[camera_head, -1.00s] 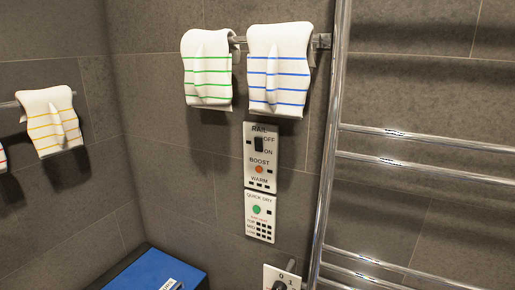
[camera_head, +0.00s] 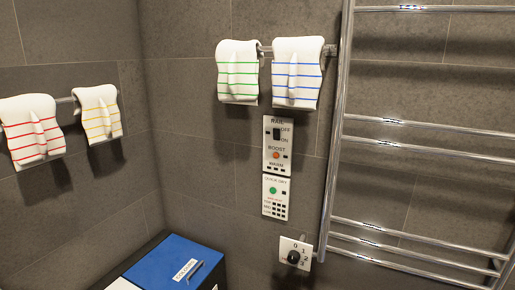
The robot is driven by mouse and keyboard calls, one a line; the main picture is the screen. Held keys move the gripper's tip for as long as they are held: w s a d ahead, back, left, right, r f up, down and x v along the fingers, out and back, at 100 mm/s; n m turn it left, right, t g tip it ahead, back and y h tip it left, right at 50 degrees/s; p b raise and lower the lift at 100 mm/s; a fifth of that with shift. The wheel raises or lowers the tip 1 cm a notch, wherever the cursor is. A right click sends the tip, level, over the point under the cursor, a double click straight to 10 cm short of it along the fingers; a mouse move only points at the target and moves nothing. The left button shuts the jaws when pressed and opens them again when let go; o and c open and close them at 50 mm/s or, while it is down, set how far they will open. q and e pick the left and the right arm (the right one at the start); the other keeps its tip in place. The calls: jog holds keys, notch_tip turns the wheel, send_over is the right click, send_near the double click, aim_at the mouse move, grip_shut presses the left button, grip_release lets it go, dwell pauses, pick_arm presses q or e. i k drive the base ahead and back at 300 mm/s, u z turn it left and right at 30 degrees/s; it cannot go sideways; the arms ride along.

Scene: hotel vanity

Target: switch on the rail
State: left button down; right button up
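A white control panel labelled RAIL (camera_head: 277,145) is on the dark tiled wall. It has a black rocker switch (camera_head: 277,133) with OFF marked at its upper right and ON at its lower right. Below the switch is an orange-red BOOST button (camera_head: 276,155), with small WARM indicators under it. The rocker's position is too small to tell. The chrome heated rail (camera_head: 334,140) stands to the right of the panel, with several horizontal bars. Neither gripper is in view.
Below is a QUICK DRY panel (camera_head: 275,198) with a green button. A black rotary dial (camera_head: 294,256) sits lower, by the rail's foot. Striped towels hang above (camera_head: 237,75) and at left (camera_head: 32,130). A blue-lidded box (camera_head: 165,262) stands at bottom left.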

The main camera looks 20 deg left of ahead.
aim_at(276, 132)
jog(key=z, duration=0.3)
jog(key=i, duration=0.95)
jog(key=u, duration=0.25)
